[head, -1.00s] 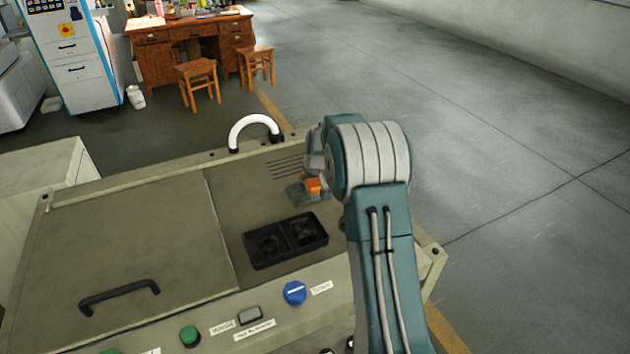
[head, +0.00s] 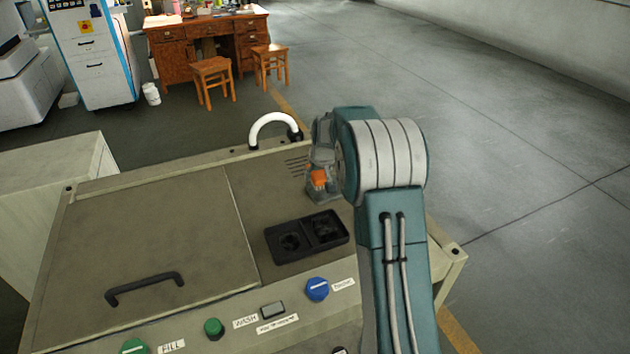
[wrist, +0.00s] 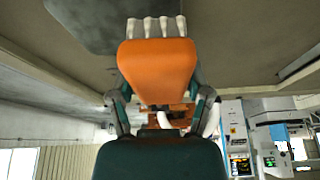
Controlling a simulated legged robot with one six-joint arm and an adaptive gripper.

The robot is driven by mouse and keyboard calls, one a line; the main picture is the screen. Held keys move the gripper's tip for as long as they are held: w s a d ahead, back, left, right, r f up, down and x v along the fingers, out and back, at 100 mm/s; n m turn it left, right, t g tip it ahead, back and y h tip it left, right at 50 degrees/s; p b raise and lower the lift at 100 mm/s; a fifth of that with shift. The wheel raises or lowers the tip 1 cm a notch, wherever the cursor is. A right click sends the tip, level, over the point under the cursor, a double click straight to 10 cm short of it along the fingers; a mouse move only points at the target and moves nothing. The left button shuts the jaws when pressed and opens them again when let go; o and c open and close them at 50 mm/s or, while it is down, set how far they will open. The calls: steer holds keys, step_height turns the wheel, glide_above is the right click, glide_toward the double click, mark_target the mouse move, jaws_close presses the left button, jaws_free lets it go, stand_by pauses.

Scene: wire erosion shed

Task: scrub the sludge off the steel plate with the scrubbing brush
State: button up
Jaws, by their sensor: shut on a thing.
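My gripper (wrist: 160,102) is shut on the scrubbing brush (wrist: 157,68), which has an orange block and pale bristles. The bristles point to the top of the wrist view, close to a dark grey flat patch (wrist: 90,25) that looks like the steel plate. I cannot tell whether the bristles touch it, and sludge cannot be made out. In the head view the brush's orange part (head: 319,178) shows left of my arm.
A black two-compartment tray (head: 307,237) sits on the cabinet top in front of the brush. A white curved handle (head: 272,128) stands at the back edge, and a dark handle (head: 145,287) lies at left. Knobs and buttons line the front panel. The lid (head: 150,220) is clear.

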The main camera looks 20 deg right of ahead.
steer(key=shift+d+r, duration=0.2)
steer(key=shift+r, duration=0.7)
steer(key=shift+a+r, duration=0.4)
steer(key=shift+r, duration=0.3)
steer(key=shift+a+r, duration=0.35)
steer(key=shift+r, duration=0.3)
steer(key=shift+d, duration=0.55)
steer(key=shift+a, duration=0.1)
